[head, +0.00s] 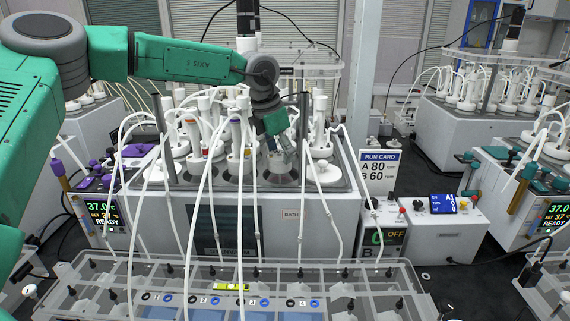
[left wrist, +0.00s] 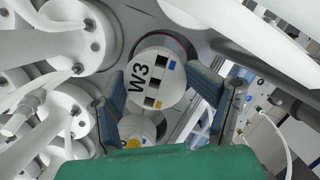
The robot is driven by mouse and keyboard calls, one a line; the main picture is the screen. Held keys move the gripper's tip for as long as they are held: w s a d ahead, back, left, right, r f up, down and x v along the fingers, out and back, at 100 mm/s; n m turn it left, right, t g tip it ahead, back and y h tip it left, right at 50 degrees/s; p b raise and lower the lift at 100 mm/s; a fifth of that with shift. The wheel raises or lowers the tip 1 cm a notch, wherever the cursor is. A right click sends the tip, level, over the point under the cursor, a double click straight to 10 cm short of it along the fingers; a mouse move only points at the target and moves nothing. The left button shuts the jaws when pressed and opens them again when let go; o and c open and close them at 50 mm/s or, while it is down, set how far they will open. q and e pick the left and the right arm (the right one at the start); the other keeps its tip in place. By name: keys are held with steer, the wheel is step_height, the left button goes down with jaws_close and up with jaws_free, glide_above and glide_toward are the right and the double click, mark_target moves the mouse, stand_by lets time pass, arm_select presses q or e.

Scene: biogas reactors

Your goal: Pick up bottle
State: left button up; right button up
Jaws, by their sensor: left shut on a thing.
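My green left arm reaches in from the left, and my left gripper (head: 281,150) is at the reactor bath, among the white bottles and tubes. In the left wrist view, my left gripper (left wrist: 163,95) has its two blue-grey fingers on either side of a white bottle (left wrist: 160,68) marked W3, and is shut on it. My right gripper is not in view.
White reactor bottles (left wrist: 75,30) crowd the left of the wrist view. In the head view, tubes hang over the front of the bath (head: 330,215). A clear rack (head: 340,275) stands in front. A RUN CARD sign (head: 379,172) and a control box (head: 445,222) are to the right.

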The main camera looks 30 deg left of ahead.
arm_select(q)
steer(key=r, duration=0.3)
steer(key=a+r, duration=0.1)
steer(key=r, duration=0.1)
steer(key=shift+w, duration=0.1)
jaws_close()
steer(key=shift+r, duration=5.65)
steer(key=s+b, duration=0.5)
steer(key=s, duration=1.3)
steer(key=shift+d, duration=0.3)
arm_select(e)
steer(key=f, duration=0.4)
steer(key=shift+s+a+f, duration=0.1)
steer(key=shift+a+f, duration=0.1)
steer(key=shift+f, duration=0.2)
